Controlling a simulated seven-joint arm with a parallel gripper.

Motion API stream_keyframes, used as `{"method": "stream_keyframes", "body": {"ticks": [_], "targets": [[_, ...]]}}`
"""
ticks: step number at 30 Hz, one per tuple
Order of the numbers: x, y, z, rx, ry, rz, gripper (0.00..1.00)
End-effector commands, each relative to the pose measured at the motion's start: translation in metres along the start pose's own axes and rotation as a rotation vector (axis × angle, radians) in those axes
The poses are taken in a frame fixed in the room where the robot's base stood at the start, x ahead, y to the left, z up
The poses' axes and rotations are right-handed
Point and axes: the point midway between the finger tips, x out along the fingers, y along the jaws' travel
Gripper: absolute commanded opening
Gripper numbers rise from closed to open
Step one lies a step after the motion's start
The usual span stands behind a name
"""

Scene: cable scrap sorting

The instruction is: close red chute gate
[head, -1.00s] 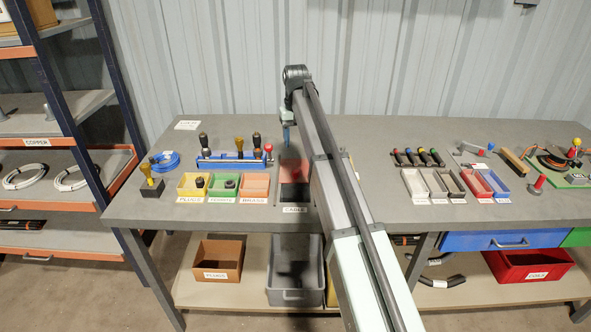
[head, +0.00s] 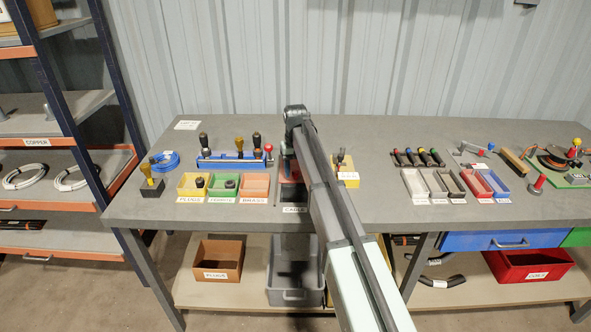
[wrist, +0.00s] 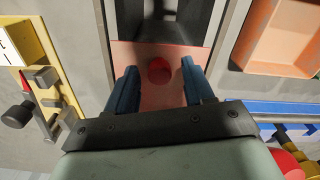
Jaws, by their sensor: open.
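The red chute gate (wrist: 145,92) is a flat reddish plate with a round red knob (wrist: 159,70) in the wrist view. The dark chute opening (wrist: 168,20) shows uncovered beside it, on the table's front side. My gripper (wrist: 158,76) is open, with one blue finger on each side of the knob. I cannot tell whether either finger touches it. In the head view only a strip of the red gate (head: 287,172) shows, as my arm hides most of the chute and the gripper.
An orange bin (head: 255,187) and a blue rack (head: 225,162) with upright handles stand left of the chute. A grey bin (head: 293,297) stands below the table.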

Motion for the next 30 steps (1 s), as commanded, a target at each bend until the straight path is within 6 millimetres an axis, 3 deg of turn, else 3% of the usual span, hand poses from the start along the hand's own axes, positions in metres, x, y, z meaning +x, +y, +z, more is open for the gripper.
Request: {"method": "stream_keyframes", "body": {"ticks": [6,22,30], "targets": [[0.0002,0.0000,-0.0001,0.000,0.000,0.000,0.52],[0.0000,-0.0002,0.0000,0.000,0.000,0.000,0.02],[0.0000,-0.0004,-0.0001,0.000,0.000,-0.001,0.00]]}}
